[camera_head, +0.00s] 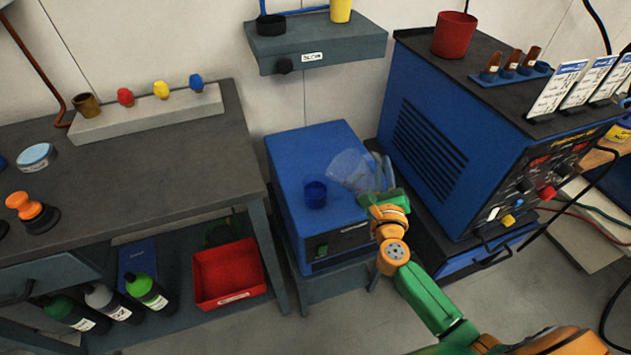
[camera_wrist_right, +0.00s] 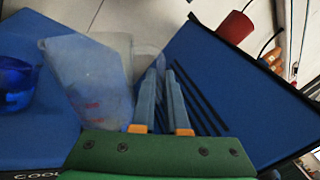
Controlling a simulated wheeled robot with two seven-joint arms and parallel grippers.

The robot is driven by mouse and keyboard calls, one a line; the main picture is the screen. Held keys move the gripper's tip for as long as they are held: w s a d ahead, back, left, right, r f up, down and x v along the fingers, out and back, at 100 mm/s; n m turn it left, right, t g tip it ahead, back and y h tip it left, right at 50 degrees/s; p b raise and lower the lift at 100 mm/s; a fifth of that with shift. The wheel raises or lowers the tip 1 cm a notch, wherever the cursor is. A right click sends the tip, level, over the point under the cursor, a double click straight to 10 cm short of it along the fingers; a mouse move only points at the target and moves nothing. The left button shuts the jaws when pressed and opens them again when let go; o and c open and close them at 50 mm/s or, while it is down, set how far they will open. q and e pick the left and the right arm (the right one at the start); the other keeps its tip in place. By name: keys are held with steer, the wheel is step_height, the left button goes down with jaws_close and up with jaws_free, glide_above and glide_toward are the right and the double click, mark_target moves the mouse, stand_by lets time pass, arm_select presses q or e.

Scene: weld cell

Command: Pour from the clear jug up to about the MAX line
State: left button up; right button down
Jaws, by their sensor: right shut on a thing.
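The clear jug (camera_head: 352,170) is above the blue cooler box, held off to the right of a small dark blue cup (camera_head: 315,194). It looks tilted to the left. My right gripper (camera_head: 388,184) is at the jug's right side, shut on its handle. In the right wrist view, the jug (camera_wrist_right: 95,80) is left of the fingers (camera_wrist_right: 162,95), and the blue cup (camera_wrist_right: 18,65) is at the left edge. No stream shows between jug and cup. I cannot make out a MAX line or the liquid levels. My left gripper is not in view.
The blue cooler box (camera_head: 290,150) has bare top around the cup. A large blue welding machine (camera_head: 440,130) stands close on the right. A grey workbench (camera_head: 150,150) is on the left, with a red bin (camera_head: 228,275) below. A wall shelf (camera_head: 320,45) hangs behind.

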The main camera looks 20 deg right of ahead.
steer(key=s+d+f+m+b, duration=0.2)
steer(key=d+f+m+b, duration=0.1)
steer(key=d+m, duration=0.3)
steer(key=shift+d+f+m+g+h, duration=0.15)
steer(key=shift+f+m+g+h, duration=0.15)
steer(key=shift+f+m, duration=0.55)
steer(key=shift+s+r, duration=0.1)
steer(key=shift+r, duration=0.2)
stand_by(1.1)
